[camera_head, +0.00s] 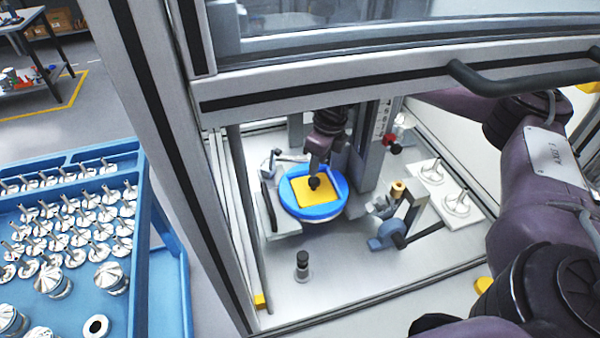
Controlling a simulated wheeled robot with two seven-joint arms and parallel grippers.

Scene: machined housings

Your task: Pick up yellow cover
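The yellow cover (324,194) is a flat, square-looking plate inside a round blue ring (295,206) within the framed machine. A dark spot shows on the upper middle of the cover, at the tip of my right gripper. My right gripper (315,178) points down over the cover, with its tip at or just above it. The fingers are small and dark here, so I cannot tell whether they are open or shut, or touching the cover. My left gripper is not in view.
The machine's front beam (400,78) and post (172,160) frame the opening. A blue clamp (385,236), a small black post (302,266) and a white plate with metal parts (447,190) are nearby. A blue tray (165,290) of metal parts stands left.

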